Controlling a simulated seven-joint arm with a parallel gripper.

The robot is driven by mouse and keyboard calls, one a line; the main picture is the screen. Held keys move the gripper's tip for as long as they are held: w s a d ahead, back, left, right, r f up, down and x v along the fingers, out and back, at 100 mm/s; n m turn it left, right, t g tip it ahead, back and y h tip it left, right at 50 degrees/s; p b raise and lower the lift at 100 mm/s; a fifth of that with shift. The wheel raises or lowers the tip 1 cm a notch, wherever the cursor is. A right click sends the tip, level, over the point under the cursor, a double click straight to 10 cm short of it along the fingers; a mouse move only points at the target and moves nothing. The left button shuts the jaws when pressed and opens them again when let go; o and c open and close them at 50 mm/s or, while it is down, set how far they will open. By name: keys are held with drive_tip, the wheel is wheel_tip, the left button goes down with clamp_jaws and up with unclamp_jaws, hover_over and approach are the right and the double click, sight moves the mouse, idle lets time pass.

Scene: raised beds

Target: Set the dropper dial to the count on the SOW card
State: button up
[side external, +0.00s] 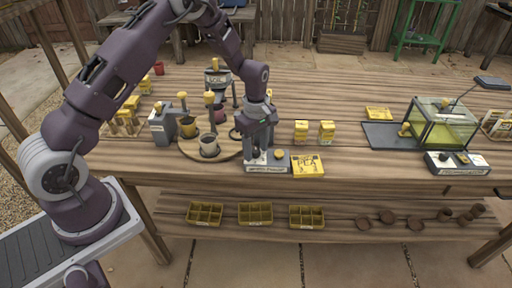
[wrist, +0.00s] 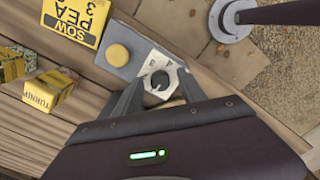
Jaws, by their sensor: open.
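The yellow SOW card (wrist: 76,18) reads "SOW PEA 3" in the wrist view; it also lies on the table (side external: 308,165) just right of the dropper in the side view. The dropper (side external: 268,167) is a grey box at the table's front edge, with a round yellow button (wrist: 118,55). Contact cannot be told.
Left of the dropper stands a round wooden board (side external: 187,148) with pots and yellow-topped tools. Yellow seed packets (side external: 301,130) stand behind the card. A glass tank (side external: 442,125) and another control box (side external: 456,163) are at the right. The middle tabletop right of the packets is clear.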

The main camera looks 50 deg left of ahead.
clamp_jaws()
drive_tip(key=shift+m, duration=0.3)
drive_tip(key=m, duration=0.4)
drive_tip(key=shift+m, duration=0.4)
drive_tip(key=m, duration=0.4)
drive_tip(key=shift+m, duration=0.3)
drive_tip(key=m, duration=0.3)
drive_tip(key=shift+s+a+m, duration=0.1)
drive_tip(key=shift+m, duration=0.2)
drive_tip(key=m, duration=0.3)
drive_tip(key=shift+m, duration=0.3)
drive_tip(key=m, duration=0.6)
drive_tip(key=shift+a, duration=0.1)
drive_tip(key=shift+m, duration=0.4)
